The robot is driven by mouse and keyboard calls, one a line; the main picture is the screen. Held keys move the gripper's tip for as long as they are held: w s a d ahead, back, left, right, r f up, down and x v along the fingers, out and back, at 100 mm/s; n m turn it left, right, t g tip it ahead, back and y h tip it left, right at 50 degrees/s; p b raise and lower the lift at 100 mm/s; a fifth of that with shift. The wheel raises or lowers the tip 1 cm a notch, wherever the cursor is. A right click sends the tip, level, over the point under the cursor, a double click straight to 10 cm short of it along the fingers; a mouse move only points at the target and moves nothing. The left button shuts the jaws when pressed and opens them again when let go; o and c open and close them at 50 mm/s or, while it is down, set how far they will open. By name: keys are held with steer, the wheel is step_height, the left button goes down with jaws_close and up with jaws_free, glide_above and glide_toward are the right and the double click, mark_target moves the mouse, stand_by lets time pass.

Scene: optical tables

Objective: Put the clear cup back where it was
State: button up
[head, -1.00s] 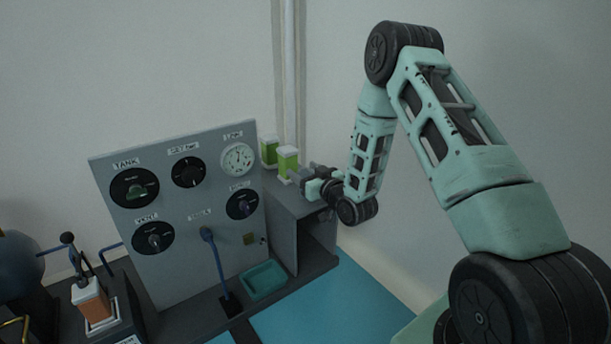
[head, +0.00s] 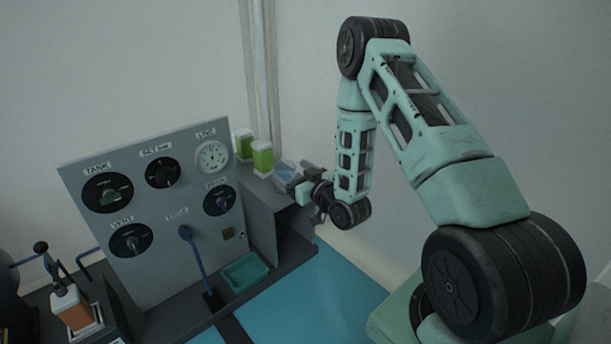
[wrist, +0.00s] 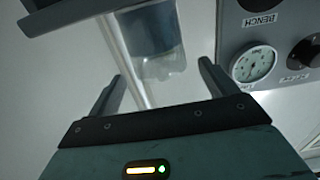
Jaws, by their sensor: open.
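The clear cup (head: 285,172) stands on top of the grey box-shaped shelf (head: 262,197), just right of the green-filled containers. My gripper (head: 292,186) is open beside it, on the near right side, and partly covers it. In the wrist view the cup (wrist: 155,40) is see-through and lies beyond the spread fingers of my gripper (wrist: 160,88), in line with the gap between them. It appears apart from the fingers. Its far end meets the dark shelf edge at the top of that view.
Two green-filled containers (head: 262,158) with pale lids stand close left of the cup. The panel (head: 150,215) with dials and a white gauge (head: 212,157) rises to the left. A teal tray (head: 245,271) lies below it. A wall and pipe are behind.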

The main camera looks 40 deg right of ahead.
steer(key=s+p, duration=0.1)
steer(key=s, duration=0.5)
steer(key=shift+s+d, duration=0.1)
stand_by(0.3)
steer(key=s+a+r+n+g+p, duration=0.7)
steer(key=s+a+r+g+p, duration=0.95)
steer(key=s+a+r, duration=1.2)
step_height(320, 180, up, 36)
steer(key=w+g+p, duration=0.1)
steer(key=p, duration=3.4)
steer(key=shift+a, duration=0.35)
steer(key=shift+r+g, duration=0.1)
steer(key=shift+g, duration=0.15)
